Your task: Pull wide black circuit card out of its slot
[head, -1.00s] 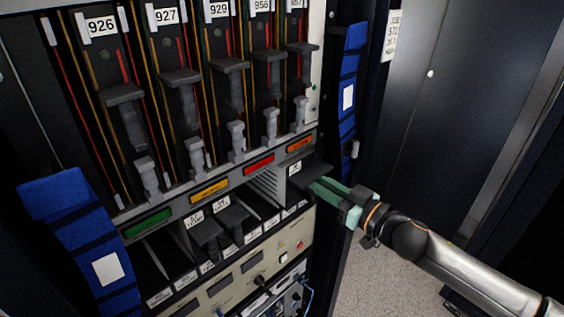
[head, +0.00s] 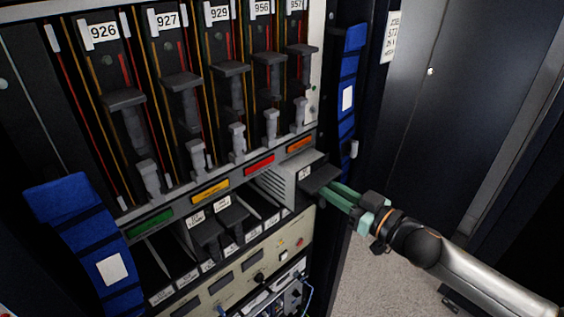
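The wide circuit card (head: 285,187) is at the right end of the lower row of slots. It shows a grey ribbed side, a small white label and a black handle (head: 318,179) on its front. It sticks partly out of its slot, and its rear part is hidden inside the rack. My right gripper (head: 335,190) comes in from the right, with its green fingers at the handle's outer end. The fingers appear closed on the handle, though the contact is partly hidden. My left gripper is not in view.
The rack's upper row holds several tall numbered cards (head: 125,100) with grey levers. Two narrower black-handled modules (head: 232,216) sit left in the lower row. Blue straps (head: 347,95) flank the rack.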

